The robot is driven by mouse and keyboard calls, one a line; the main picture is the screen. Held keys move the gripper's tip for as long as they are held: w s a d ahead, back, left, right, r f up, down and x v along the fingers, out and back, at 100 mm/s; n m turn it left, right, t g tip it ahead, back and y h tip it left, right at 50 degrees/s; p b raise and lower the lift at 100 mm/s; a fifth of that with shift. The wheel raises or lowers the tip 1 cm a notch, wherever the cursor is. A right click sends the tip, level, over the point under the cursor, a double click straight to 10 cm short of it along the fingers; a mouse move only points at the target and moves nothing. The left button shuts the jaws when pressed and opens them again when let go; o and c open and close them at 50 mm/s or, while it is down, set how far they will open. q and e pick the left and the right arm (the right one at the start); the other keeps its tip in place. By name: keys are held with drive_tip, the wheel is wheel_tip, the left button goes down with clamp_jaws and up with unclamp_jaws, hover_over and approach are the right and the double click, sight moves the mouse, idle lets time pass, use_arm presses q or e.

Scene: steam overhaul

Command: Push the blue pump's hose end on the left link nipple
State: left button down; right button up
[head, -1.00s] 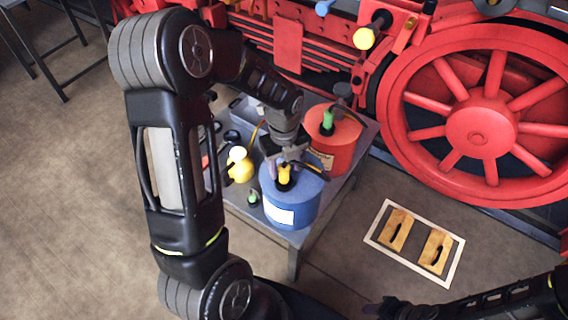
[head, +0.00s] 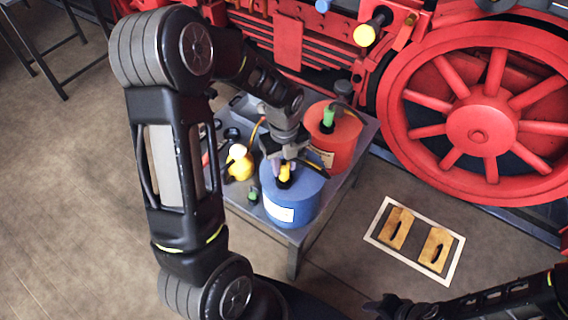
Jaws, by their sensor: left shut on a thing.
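The blue pump (head: 291,207), a blue drum with a white label, stands at the front of a small grey table (head: 294,238). My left gripper (head: 284,167) points down over its top and is shut on the yellow hose end (head: 285,173), which sits at the dark fitting on the lid. The fingertips partly hide the hose end. On the locomotive above are a yellow-tipped fitting (head: 366,35) and a blue-tipped one (head: 323,5); I cannot tell which is the left link nipple. My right gripper (head: 384,308) is low at the bottom edge, its jaws unclear.
A red drum (head: 335,138) with a green top piece stands behind the blue pump. A yellow oil can (head: 239,165) and a small green-topped bottle (head: 253,196) stand to its left. A red wheel (head: 480,122) fills the right. Wooden blocks (head: 435,249) lie in a white floor frame.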

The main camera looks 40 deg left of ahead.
use_arm(q)
drive_tip(key=shift+r, duration=0.15)
idle(0.4)
drive_tip(key=shift+r+p, duration=2.25)
drive_tip(key=shift+r, duration=0.4)
